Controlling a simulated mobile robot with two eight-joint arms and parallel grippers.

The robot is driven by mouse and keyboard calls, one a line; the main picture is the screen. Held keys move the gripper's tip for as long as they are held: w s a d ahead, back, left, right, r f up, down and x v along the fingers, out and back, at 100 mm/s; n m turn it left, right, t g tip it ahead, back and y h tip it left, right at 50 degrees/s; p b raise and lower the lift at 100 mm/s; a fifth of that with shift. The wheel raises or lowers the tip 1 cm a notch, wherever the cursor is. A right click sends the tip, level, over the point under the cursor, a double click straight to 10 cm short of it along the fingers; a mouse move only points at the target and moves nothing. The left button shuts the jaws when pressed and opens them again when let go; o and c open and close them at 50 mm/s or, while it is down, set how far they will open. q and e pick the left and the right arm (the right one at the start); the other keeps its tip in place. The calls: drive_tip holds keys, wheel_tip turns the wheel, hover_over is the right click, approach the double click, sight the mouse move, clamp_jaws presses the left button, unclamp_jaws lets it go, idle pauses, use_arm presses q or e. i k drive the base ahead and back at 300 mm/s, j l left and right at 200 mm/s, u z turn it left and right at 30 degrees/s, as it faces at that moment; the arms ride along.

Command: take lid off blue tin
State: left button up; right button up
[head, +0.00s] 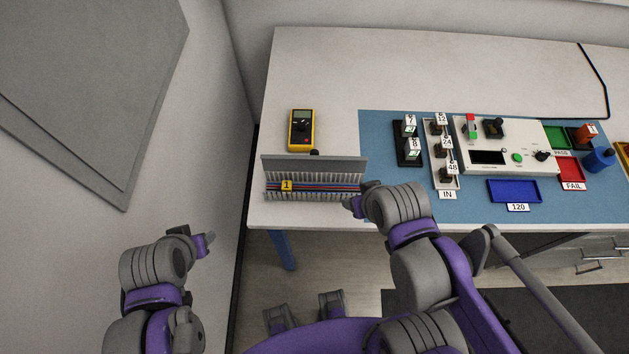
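I see no clear lidded blue tin. A small blue cylinder-like thing (599,159) stands at the right of the blue mat, with a narrow dark part sticking up; I cannot tell whether it has a lid. My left gripper (207,244) is over the floor left of the table, far from it. My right gripper (352,205) is at the table's front edge, by the right end of a grey slotted duct (314,165). Its fingers are small and partly hidden by my wrist, and I cannot tell if it touches the duct. Neither gripper's opening can be made out.
Colored wires and a yellow tag "1" (286,185) lie in the duct. A yellow multimeter (302,130) lies behind it. The blue mat (385,190) holds a white test box (500,135), labelled parts and a blue tray (513,190).

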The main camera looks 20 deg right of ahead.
sight(605, 156)
drive_tip(key=k+l+z, duration=0.15)
drive_tip(key=k, duration=0.5)
drive_tip(key=j+z, duration=0.1)
drive_tip(key=z, duration=1.6)
drive_tip(key=i+j+z, duration=0.2)
drive_tip(key=i+z, duration=0.15)
drive_tip(key=i+j+z, duration=0.35)
drive_tip(key=i+j, duration=0.1)
drive_tip(key=i+l+u, duration=0.25)
drive_tip(key=u, duration=0.2)
drive_tip(key=i+l+u, duration=0.3)
drive_tip(key=u, duration=0.2)
drive_tip(key=i+l+u, duration=0.15)
drive_tip(key=l+u, duration=0.75)
drive_tip(key=l, duration=0.15)
drive_tip(key=i+l, duration=0.05)
